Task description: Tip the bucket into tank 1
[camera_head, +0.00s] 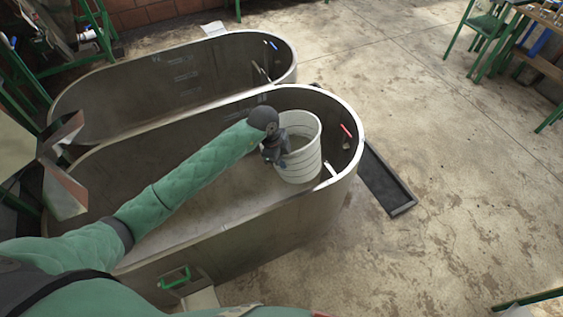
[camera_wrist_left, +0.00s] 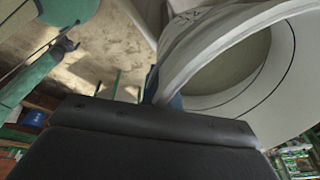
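The white ribbed bucket (camera_head: 304,160) hangs over the right end of the near oval metal tank (camera_head: 215,240). It looks roughly upright in the head view, its mouth facing up. My left gripper (camera_head: 276,153) is at the bucket's left side and seems shut on its rim or wall; the fingertips are mostly hidden. In the left wrist view the bucket (camera_wrist_left: 185,45) fills the upper right, its pale inside showing, right against the gripper (camera_wrist_left: 158,100). I cannot read which tank is tank 1. A green-sleeved arm with a dark end (camera_wrist_left: 66,46) shows at upper left there.
A second oval tank (camera_head: 285,75) stands behind the near one. A red-handled thing (camera_head: 346,131) is at the near tank's right wall. A black tray (camera_head: 388,180) lies on the floor beside it. Green-framed tables (camera_head: 500,40) stand far right; open concrete floor lies between.

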